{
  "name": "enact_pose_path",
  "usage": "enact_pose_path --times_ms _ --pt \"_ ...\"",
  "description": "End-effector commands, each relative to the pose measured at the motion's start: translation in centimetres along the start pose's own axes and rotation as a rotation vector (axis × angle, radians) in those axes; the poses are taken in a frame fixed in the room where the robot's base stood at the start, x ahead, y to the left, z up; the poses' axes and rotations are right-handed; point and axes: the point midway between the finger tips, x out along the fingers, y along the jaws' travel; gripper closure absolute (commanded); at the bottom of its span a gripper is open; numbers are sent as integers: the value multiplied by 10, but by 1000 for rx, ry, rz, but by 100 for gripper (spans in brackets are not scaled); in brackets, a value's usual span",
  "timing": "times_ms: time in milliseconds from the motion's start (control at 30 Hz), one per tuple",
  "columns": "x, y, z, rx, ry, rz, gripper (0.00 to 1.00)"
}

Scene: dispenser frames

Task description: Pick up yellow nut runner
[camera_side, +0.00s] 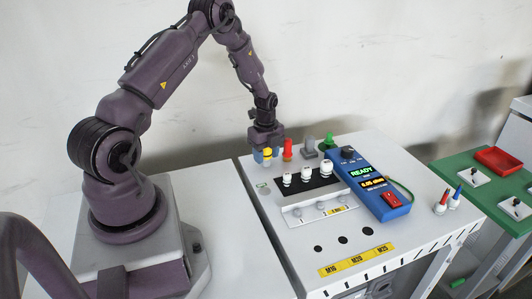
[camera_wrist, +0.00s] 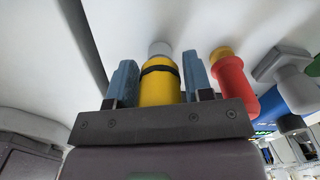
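The yellow nut runner (camera_wrist: 159,82) has a black band and a pale grey tip. In the wrist view it stands between the two blue fingers of my gripper (camera_wrist: 160,80), one on each side. The fingers look open around it, with only narrow gaps; contact is hard to judge. In the side view my gripper (camera_side: 265,149) is low at the back left corner of the white workbench, and the yellow nut runner (camera_side: 267,154) shows partly below it.
A red tool (camera_side: 287,150) stands close to the right of my gripper; grey (camera_side: 309,148) and green (camera_side: 327,143) tools follow. White sockets (camera_side: 306,174) stand in front. A blue control box (camera_side: 367,184) reads READY. The white workbench (camera_side: 300,236) has some bare surface in front.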

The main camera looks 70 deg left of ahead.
Motion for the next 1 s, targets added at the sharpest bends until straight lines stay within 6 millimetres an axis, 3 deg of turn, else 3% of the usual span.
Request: enact_pose_path --times_ms 33,133,567,733,1000 --pt "0 0 0 0 0 0 65" --pt "0 0 0 0 0 0 87" --pt "-9 -1 0 0 0 -2 87" --pt "-34 -1 1 -1 -2 -5 87" --pt "-92 45 -18 -1 -3 -5 87"
